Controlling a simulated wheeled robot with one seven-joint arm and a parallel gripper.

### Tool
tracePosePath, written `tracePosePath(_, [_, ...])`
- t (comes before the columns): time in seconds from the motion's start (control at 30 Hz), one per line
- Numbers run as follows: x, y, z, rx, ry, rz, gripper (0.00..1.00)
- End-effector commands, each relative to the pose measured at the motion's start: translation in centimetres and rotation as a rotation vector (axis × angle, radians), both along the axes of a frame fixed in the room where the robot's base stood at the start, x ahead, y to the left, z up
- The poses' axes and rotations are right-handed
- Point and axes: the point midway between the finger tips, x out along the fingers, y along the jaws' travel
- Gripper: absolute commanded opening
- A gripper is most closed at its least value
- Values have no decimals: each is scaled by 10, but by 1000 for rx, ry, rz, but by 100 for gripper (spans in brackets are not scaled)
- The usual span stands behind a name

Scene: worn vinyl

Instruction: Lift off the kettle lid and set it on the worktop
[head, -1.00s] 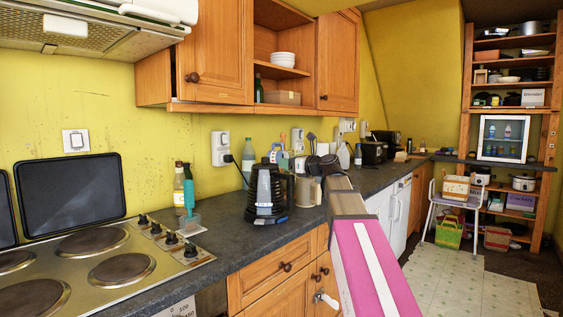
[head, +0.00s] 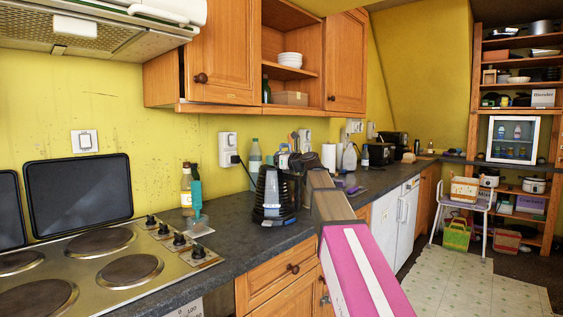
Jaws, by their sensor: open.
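The kettle (head: 271,196), dark with a pale upright strip, stands on the dark worktop (head: 237,222) right of the hob. Its top is at about the height of my gripper. My arm reaches in from the lower right. My gripper (head: 289,161) is a small dark shape at its end, open, close to the kettle's upper right side. The lid is too small and dark to tell apart from the kettle's top. I cannot tell whether the fingers touch it.
A blue-green brush-like item (head: 196,196) and a bottle (head: 186,188) stand between the hob (head: 92,270) and the kettle. A green bottle (head: 255,161) stands behind the kettle. Wall cupboards (head: 222,62) hang above.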

Motion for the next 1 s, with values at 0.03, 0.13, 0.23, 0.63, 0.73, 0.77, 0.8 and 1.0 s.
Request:
tracePosePath(0.03, [1,1,0,0,0,0,62])
tracePosePath(0.13, [2,2,0,0,0,0,62])
tracePosePath(0.23, [2,2,0,0,0,0,62])
tracePosePath(0.63, [1,1,0,0,0,0,5])
tracePosePath(0.73, [1,1,0,0,0,0,3])
tracePosePath(0.77, [1,1,0,0,0,0,3])
tracePosePath(0.8, [1,1,0,0,0,0,3])
tracePosePath(1.0, [2,1,2,0,0,0,3])
